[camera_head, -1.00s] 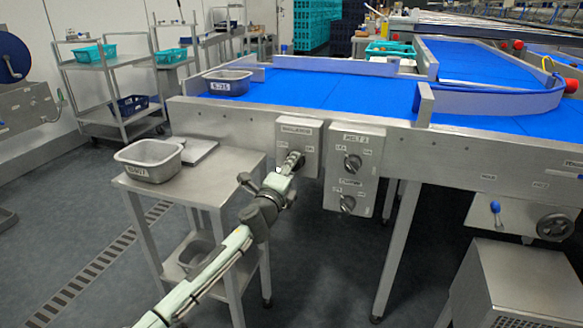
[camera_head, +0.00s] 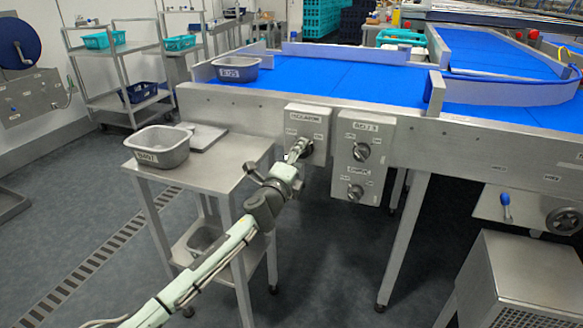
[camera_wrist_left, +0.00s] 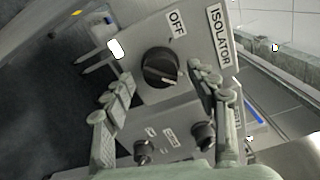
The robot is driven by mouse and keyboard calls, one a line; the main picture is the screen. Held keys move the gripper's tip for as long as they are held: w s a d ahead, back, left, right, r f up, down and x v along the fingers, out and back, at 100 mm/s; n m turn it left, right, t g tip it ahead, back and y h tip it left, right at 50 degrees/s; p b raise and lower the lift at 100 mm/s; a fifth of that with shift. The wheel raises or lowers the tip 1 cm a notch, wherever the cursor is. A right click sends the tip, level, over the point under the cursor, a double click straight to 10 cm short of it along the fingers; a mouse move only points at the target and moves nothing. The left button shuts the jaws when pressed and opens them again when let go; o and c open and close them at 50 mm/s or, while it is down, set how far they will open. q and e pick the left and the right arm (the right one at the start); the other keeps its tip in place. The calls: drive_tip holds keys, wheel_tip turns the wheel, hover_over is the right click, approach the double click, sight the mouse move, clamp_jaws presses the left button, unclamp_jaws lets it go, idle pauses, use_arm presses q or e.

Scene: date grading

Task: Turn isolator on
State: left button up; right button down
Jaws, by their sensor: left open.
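The grey isolator box (camera_head: 308,119) hangs on the front of the conveyor frame. In the left wrist view its round black knob (camera_wrist_left: 161,67) shows below the OFF label (camera_wrist_left: 176,22) and beside the ISOLATOR label (camera_wrist_left: 220,36). My left gripper (camera_head: 298,151) is in front of the box and covers much of the knob in the head view. In the left wrist view my left gripper (camera_wrist_left: 159,78) is open, one finger on either side of the knob. I cannot tell whether the fingers touch it. My right gripper is not in view.
A second box (camera_head: 362,143) with two knobs hangs just right of the isolator. A steel side table (camera_head: 222,172) with a grey tub (camera_head: 160,147) stands left of my left arm. The blue conveyor belt (camera_head: 330,88) lies above and behind the boxes.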

use_arm(q)
drive_tip(key=v, duration=1.1)
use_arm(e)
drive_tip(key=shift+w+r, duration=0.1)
